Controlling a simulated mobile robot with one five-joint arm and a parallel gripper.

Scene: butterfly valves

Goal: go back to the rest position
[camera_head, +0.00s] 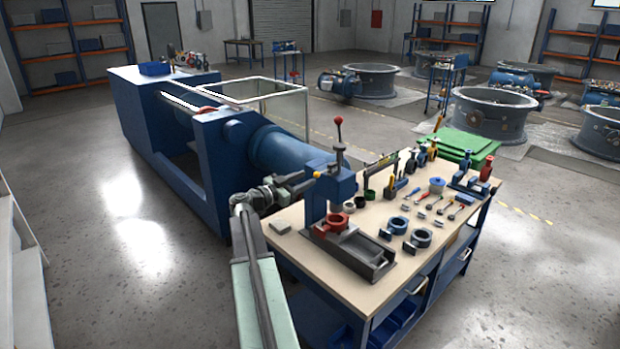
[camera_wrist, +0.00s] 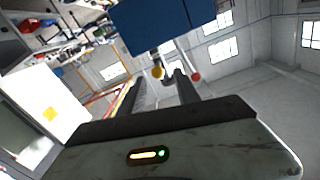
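My gripper (camera_head: 308,180) is at the left side of a blue bench press (camera_head: 341,190), close to the small yellow knob (camera_head: 317,175) on its side. In the wrist view the two dark fingers (camera_wrist: 160,88) stand apart with a gap between them. The yellow knob (camera_wrist: 157,73) shows near that gap, and I cannot tell whether a finger touches it. The blue press head (camera_wrist: 165,25) is just beyond. A lever with a red ball (camera_head: 338,121) stands up from the press. I see nothing held.
The press stands on a wooden-topped workbench (camera_head: 375,285) with rings, tools and small parts. A large blue machine (camera_head: 165,130) is behind to the left. A green crate (camera_head: 465,145) is beyond the bench. Open grey floor (camera_head: 110,220) lies to the left.

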